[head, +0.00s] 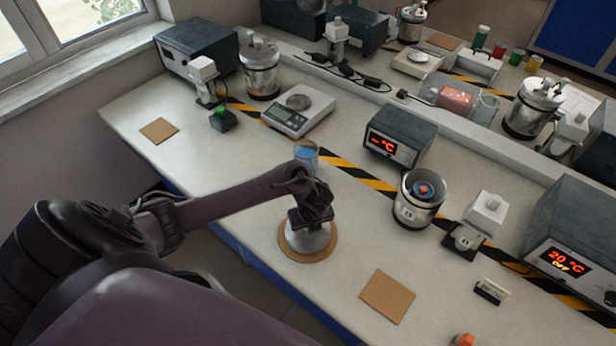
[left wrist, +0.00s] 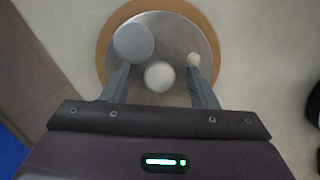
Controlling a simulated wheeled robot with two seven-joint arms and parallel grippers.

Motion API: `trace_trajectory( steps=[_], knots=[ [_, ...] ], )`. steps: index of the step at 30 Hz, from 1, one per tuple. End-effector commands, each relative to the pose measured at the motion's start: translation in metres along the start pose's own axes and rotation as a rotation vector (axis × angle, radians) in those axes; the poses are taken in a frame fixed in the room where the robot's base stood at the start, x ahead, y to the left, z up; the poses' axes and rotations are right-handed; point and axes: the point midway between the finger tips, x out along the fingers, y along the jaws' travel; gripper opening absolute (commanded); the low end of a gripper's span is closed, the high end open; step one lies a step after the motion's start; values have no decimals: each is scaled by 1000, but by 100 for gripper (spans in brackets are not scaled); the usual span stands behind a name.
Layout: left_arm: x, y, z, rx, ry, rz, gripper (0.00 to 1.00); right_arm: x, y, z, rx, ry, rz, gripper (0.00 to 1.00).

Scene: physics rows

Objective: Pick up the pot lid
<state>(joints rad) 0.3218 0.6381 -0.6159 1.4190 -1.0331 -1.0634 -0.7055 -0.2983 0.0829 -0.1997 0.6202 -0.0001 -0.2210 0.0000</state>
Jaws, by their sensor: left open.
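The pot lid (head: 308,240) is a round grey metal disc lying on a round cork mat (head: 286,252) near the front edge of the bench. In the left wrist view the lid (left wrist: 172,28) carries a pale round knob (left wrist: 158,75), a larger grey cylinder and a small cream knob. My left gripper (head: 309,222) is above the lid, pointing down. Its fingers (left wrist: 160,88) are open, one on either side of the pale knob, with gaps showing. In the head view the gripper hides part of the lid. My right gripper is not in view.
An open pot (head: 416,212) stands to the right, near a grey box with a red display (head: 400,135). A beaker with blue contents (head: 306,156) stands just behind my left gripper. A square cork mat (head: 387,296) lies to the right; bare bench surrounds it.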

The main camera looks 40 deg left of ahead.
Motion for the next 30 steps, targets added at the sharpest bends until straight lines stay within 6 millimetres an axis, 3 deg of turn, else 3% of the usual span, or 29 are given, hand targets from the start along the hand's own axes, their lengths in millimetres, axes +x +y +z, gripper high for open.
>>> trace_trajectory(
  steps=[5, 17, 30],
  knots=[
    [-1, 0, 0, 0, 0, 0, 51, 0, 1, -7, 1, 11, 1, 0],
    [-1, 0, 0, -1, 0, 0, 0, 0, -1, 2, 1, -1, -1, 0],
    [-5, -1, 2, -2, -1, -2, 0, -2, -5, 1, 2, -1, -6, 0]
  ],
)
